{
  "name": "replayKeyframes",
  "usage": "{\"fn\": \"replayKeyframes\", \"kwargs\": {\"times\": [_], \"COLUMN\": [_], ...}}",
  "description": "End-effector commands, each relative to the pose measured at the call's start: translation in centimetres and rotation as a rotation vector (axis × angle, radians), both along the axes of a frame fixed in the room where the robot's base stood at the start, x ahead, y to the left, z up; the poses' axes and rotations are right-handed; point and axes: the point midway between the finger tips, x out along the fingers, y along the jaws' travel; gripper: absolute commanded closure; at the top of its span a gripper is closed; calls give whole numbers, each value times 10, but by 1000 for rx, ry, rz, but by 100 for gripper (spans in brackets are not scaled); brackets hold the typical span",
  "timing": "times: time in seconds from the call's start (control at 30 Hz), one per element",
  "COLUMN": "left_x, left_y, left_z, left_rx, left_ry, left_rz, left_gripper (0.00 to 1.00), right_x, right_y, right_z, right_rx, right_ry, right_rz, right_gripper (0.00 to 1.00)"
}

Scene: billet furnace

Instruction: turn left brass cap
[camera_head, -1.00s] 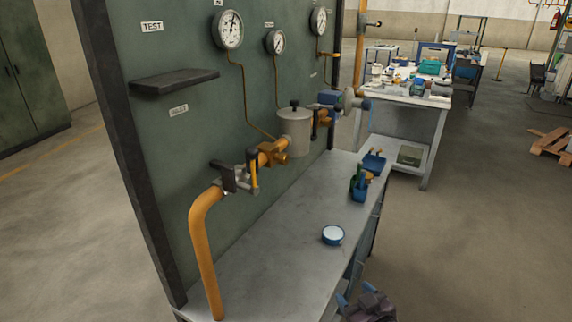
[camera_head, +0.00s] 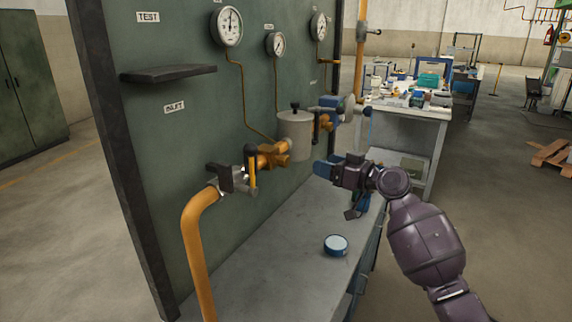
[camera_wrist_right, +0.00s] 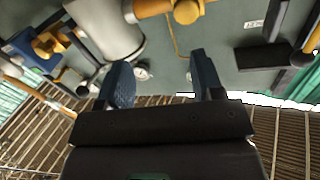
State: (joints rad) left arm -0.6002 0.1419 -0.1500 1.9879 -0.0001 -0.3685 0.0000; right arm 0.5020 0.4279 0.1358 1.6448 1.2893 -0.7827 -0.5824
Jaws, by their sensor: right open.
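The left brass fitting with its cap (camera_head: 276,159) sits on the orange pipe, left of the grey cylinder (camera_head: 295,136). In the right wrist view a rounded brass cap (camera_wrist_right: 187,12) shows at the top edge, beside the grey cylinder (camera_wrist_right: 105,28). My right gripper (camera_head: 320,168) is to the right of the cap and apart from it, above the bench. In the wrist view its two blue fingers (camera_wrist_right: 162,72) are spread with nothing between them. A second brass fitting (camera_head: 325,121) is farther along the pipe. My left gripper is not in view.
A blue round tin (camera_head: 336,245) lies on the grey bench (camera_head: 270,270). Gauges (camera_head: 227,26) and a dark shelf (camera_head: 168,73) are on the green panel.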

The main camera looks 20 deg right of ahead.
Motion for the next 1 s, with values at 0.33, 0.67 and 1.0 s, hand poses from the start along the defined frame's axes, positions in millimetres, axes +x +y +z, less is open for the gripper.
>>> {"fn": "replayKeyframes", "kwargs": {"times": [0.33, 0.67, 1.0], "left_x": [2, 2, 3], "left_y": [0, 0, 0], "left_z": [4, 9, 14], "left_rx": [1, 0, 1], "left_ry": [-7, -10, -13], "left_rz": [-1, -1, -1], "left_gripper": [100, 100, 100], "right_x": [-14, 15, 51], "right_y": [16, 44, 81], "right_z": [-4, -3, -4], "right_rx": [-58, -59, -61], "right_ry": [-67, -70, -67], "right_rz": [164, 162, 161], "right_gripper": [39, 39, 39]}}
